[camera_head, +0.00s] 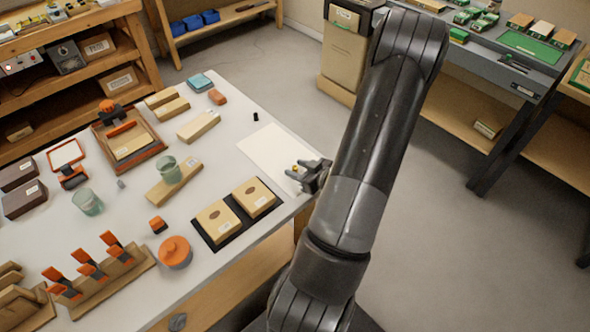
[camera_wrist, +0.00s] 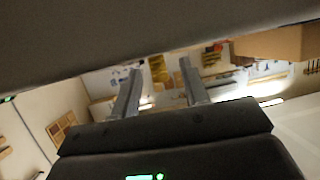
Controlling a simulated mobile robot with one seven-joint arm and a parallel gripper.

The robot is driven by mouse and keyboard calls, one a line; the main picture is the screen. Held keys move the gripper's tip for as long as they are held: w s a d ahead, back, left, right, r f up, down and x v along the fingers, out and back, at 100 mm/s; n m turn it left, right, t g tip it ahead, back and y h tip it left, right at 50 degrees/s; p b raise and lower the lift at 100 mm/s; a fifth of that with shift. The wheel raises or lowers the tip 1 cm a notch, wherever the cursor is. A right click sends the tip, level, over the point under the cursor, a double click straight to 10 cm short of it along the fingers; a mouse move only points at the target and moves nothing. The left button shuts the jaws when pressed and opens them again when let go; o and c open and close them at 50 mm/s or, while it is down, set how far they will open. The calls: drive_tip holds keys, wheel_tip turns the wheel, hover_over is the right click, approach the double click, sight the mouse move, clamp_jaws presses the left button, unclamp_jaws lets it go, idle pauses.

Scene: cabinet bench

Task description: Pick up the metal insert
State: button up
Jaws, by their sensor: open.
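A small grey piece (camera_head: 121,184), possibly the metal insert, lies on the white table between a clear glass and a wooden block. A small black piece (camera_head: 255,116) stands near the far edge; I cannot tell if it is metal. My gripper (camera_head: 300,172) is at the right edge of the table, over the white sheet (camera_head: 270,148), well to the right of the grey piece. In the wrist view its two fingers (camera_wrist: 160,72) are apart with nothing clear between them. No insert can be made out in the wrist view.
Two boxes on a black mat (camera_head: 232,243), a clear glass (camera_head: 170,170) on a wooden block, another glass (camera_head: 87,202), an orange-topped round item (camera_head: 175,252) and a clamp rack (camera_head: 110,275) crowd the table. The white sheet is mostly bare.

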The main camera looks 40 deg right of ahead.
drive_tip(key=shift+x, duration=0.75)
drive_tip(key=shift+c, duration=0.3)
clamp_jaws()
